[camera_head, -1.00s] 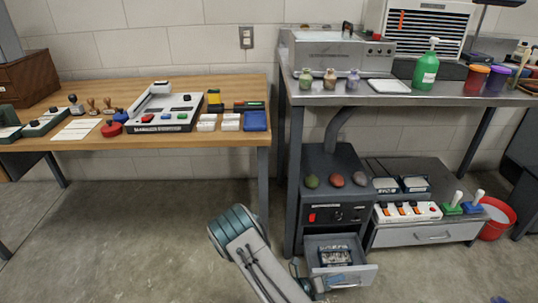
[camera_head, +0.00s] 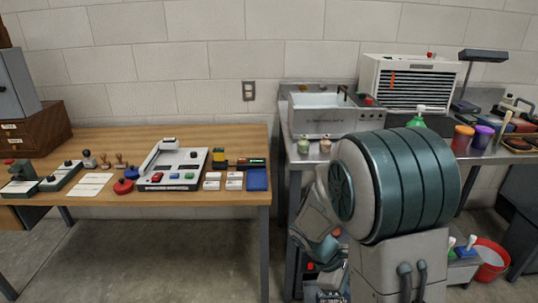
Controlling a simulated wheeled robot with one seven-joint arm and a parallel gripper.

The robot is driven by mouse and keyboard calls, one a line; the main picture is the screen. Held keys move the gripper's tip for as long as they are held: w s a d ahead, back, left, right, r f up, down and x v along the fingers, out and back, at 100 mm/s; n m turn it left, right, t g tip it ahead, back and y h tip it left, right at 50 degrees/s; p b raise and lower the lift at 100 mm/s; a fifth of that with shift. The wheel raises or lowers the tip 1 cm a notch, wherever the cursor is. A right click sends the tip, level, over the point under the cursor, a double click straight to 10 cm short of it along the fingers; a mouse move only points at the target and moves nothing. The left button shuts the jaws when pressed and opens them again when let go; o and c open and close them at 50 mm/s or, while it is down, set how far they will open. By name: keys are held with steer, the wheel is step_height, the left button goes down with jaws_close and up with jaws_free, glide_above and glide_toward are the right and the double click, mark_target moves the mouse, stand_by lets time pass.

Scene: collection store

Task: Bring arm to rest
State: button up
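My arm (camera_head: 400,185) is folded up large in the right half of the head view, in front of the steel bench. Its big teal-banded joint covers the middle of the bench. My gripper (camera_head: 334,280) appears only in part at the bottom edge, below the wrist, by the dark cabinet under the bench. Its fingers are too small and cut off to read, and I cannot tell whether it holds anything. The open drawer is hidden or out of the picture.
A wooden table (camera_head: 225,140) at left bears a white device (camera_head: 172,168), stamps and cards. The steel bench (camera_head: 300,160) bears a basin unit (camera_head: 322,115), small jars, a green bottle (camera_head: 416,118) and tubs. A red bucket (camera_head: 492,258) stands at right. Floor below the wooden table is clear.

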steer(key=s+a+r+m+t+y+p, duration=0.1)
steer(key=s+r+m+y+p, duration=0.1)
steer(key=r, duration=0.6)
steer(key=s+a+r+m+t+y+p, duration=0.2)
steer(key=s+r+m+p, duration=0.2)
steer(key=r+m, duration=0.2)
steer(key=s+a+r+m+t+y+p, duration=0.2)
steer(key=s+r+m+p, duration=0.1)
steer(key=r, duration=0.7)
steer(key=shift+s+r+m+y+p, duration=0.25)
steer(key=shift+s+m+y+p, duration=0.15)
steer(key=shift+m, duration=0.1)
steer(key=shift+d, duration=0.1)
